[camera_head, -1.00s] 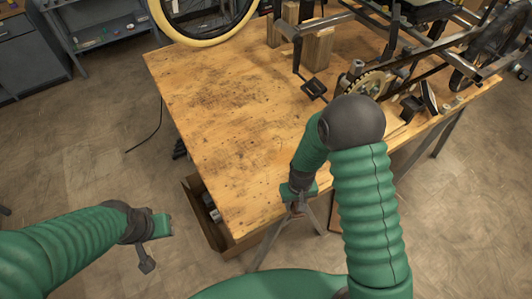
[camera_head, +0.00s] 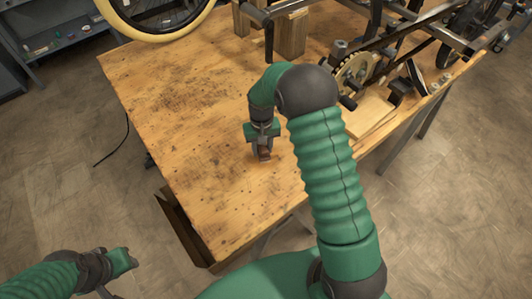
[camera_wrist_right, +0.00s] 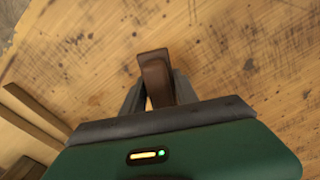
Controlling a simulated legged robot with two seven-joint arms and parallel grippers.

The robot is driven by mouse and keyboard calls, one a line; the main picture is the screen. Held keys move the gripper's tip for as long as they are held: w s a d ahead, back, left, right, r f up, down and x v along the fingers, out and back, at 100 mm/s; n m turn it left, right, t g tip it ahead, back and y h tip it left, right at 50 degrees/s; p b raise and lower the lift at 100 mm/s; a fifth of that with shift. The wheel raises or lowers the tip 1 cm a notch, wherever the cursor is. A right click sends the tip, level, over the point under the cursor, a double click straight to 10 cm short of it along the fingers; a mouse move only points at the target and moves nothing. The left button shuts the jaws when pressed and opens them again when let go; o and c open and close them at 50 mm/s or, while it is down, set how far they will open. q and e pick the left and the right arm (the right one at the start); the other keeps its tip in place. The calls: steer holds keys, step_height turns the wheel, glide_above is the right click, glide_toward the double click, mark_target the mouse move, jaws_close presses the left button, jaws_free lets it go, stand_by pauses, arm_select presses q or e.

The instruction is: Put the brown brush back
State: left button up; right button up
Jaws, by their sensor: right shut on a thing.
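The brown brush (camera_wrist_right: 155,72) is between the two fingers of my right gripper in the right wrist view, its brown end sticking out past them. In the head view it is a small brown piece (camera_head: 264,154) below the right gripper (camera_head: 263,146), low over the front part of the wooden table (camera_head: 190,150). The right gripper is shut on it. I cannot tell whether the brush touches the tabletop.
The trike frame (camera_head: 330,8) with its chainring (camera_head: 357,72) stands on wooden blocks (camera_head: 290,36) at the table's back right. A wheel with a cream tyre (camera_head: 155,34) is at the back left. The table's left and middle are clear. An open box (camera_head: 178,222) is below the front edge.

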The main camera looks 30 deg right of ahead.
steer(key=shift+s+d, duration=0.4)
steer(key=shift+d, duration=0.35)
steer(key=shift+s+d+f, duration=0.1)
steer(key=shift+s+f, duration=0.05)
steer(key=shift+f, duration=0.2)
steer(key=shift+a+f, duration=0.25)
steer(key=shift+f, duration=0.35)
steer(key=shift+a+f, duration=0.2)
steer(key=shift+f, duration=0.4)
steer(key=shift+a+f, duration=0.1)
steer(key=shift+a, duration=0.1)
steer(key=o, duration=0.8)
steer(key=shift+d+f, duration=0.1)
steer(key=shift+c, duration=0.2)
steer(key=o, duration=0.5)
steer(key=shift+d, duration=0.3)
steer(key=shift+c, duration=0.2)
steer(key=shift+a, duration=0.25)
